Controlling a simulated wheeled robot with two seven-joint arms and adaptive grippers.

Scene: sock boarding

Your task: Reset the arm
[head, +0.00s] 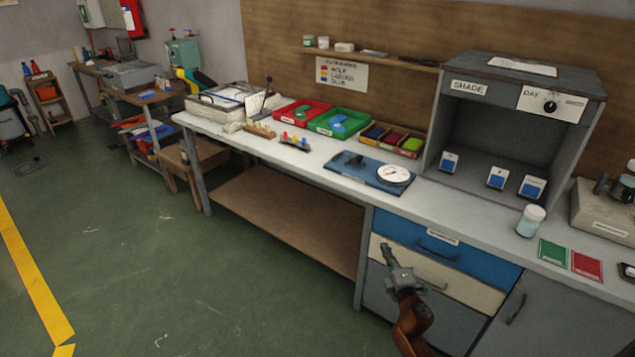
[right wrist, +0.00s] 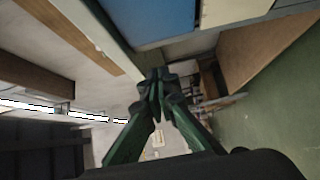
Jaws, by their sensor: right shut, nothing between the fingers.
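My right arm (head: 411,322) comes up from the bottom of the head view, with an orange-brown link below the gripper. My right gripper (head: 386,252) is in front of the drawers, below the workbench top. In the right wrist view its two dark green fingers (right wrist: 157,85) meet at the tips, shut and empty. The blue drawer (head: 440,246) and the cream drawer (head: 437,277) are closed behind it. I cannot tell from these views how far the gripper is from the drawer fronts. My left gripper is not in view.
The white workbench (head: 330,155) holds a red tray (head: 301,112), a green tray (head: 338,123), a blue board with a dial (head: 372,173), a grey shade booth (head: 517,130) and a jar (head: 531,220). Green floor (head: 150,260) is open at the left.

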